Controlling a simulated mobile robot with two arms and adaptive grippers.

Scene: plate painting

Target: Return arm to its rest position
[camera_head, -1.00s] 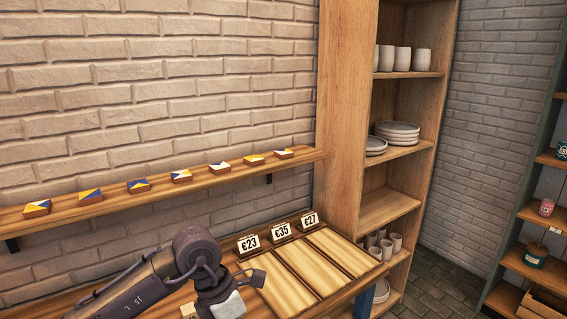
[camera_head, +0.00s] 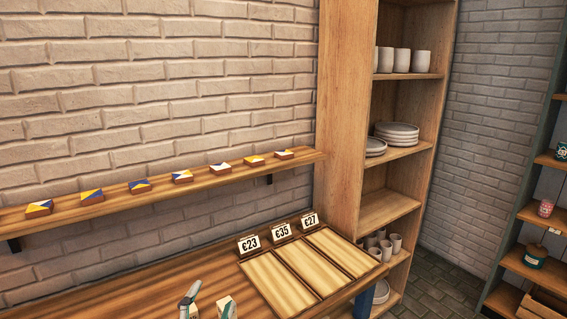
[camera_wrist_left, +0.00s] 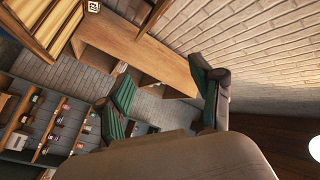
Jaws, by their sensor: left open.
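My left gripper (camera_head: 207,304) shows only by its fingertips at the bottom edge of the head view, over the front of the wooden counter (camera_head: 130,290). In the left wrist view its two green-padded fingers (camera_wrist_left: 163,82) stand wide apart with nothing between them. The rest of my left arm is out of the head view. My right gripper is in neither view.
A wall shelf (camera_head: 110,202) holds several small painted tiles. A tall wooden shelf (camera_head: 343,120) with cups (camera_head: 402,60) and plates (camera_head: 397,131) stands right of the counter.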

